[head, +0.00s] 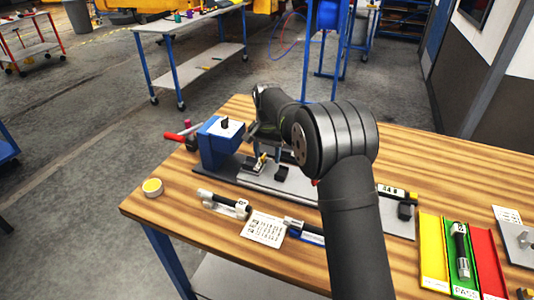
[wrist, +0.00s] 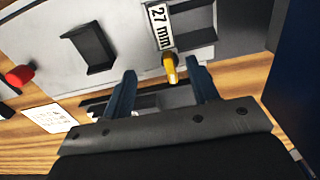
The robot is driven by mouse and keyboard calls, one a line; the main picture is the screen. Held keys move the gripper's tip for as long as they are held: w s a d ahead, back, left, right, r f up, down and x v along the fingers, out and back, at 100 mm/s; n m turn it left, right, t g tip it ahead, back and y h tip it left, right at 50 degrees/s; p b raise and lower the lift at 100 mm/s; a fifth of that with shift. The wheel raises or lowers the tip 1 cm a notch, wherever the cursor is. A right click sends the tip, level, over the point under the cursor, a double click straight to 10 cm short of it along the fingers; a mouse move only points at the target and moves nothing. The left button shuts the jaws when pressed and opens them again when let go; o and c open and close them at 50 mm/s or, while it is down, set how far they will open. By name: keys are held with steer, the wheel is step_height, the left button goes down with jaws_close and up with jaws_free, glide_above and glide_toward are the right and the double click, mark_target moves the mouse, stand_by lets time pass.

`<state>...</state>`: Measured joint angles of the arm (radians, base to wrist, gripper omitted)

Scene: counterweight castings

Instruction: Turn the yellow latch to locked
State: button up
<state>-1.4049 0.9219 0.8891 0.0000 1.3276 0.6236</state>
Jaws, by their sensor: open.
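The yellow latch (wrist: 170,68) is a small rounded lever at the edge of a grey plate (wrist: 195,30), below a white "27 mm" label (wrist: 160,27). It also shows small in the head view (head: 262,157), beside the blue box. My gripper (wrist: 161,70) is open, its two dark fingers apart. In the wrist view the latch appears between the fingertips, closer to the right one; I cannot tell whether they touch. In the head view my gripper (head: 262,140) is above the latch area, partly hidden by my arm. Any lock marking is not readable.
A blue box (head: 212,150) with a black knob stands left of the latch. A black bracket (wrist: 90,47) and red knob (wrist: 20,75) show in the wrist view.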

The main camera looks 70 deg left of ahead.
mark_target(266, 159)
steer(key=c, duration=1)
steer(key=shift+s+d+m, duration=0.1)
steer(key=shift+m, duration=1.05)
steer(key=shift+s+d+m, duration=0.1)
steer(key=shift+m, duration=1.05)
steer(key=shift+a, duration=0.1)
steer(key=o, duration=1)
step_height(266, 159, up, 18)
steer(key=shift+f, duration=0.25)
